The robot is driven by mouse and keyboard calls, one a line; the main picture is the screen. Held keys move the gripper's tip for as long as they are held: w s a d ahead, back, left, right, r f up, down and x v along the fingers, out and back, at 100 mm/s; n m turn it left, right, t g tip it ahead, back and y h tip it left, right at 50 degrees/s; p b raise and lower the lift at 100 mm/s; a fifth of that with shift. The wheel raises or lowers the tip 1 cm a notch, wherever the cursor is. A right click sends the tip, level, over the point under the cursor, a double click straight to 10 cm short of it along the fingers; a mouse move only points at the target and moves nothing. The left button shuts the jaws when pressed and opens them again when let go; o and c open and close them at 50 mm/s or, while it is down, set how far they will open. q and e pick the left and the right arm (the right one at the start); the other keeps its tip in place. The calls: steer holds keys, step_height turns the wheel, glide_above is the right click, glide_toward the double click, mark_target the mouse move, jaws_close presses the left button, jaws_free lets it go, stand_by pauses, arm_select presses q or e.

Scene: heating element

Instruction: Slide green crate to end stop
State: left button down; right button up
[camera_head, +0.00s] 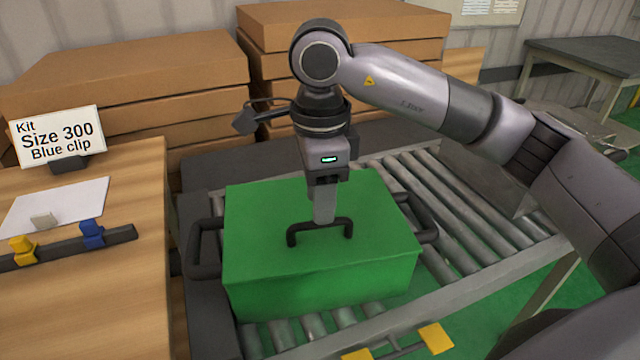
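The green crate (300,250) sits on the roller conveyor (465,225). It has a closed green top with a black handle (320,224) and dark handles on its left and right sides. My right gripper (325,215) points straight down at the top handle, its fingertips at the handle bar. I see the fingers edge-on, so I cannot tell whether they are closed on the bar. A dark grey block (210,325) lies at the conveyor's left end, close to the crate; I cannot tell if it is the end stop. My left gripper is out of view.
A wooden table (110,310) on the left holds a "Size 300 Blue clip" sign (60,137) and yellow and blue clips (92,234). Cardboard boxes (130,75) are stacked behind. Yellow pieces (436,338) are at the conveyor's front edge. Rollers right of the crate are bare.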

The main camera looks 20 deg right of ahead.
mark_target(314, 241)
step_height(314, 241, down, 6)
steer(key=shift+r, duration=0.15)
stand_by(0.3)
jaws_close()
stand_by(1.3)
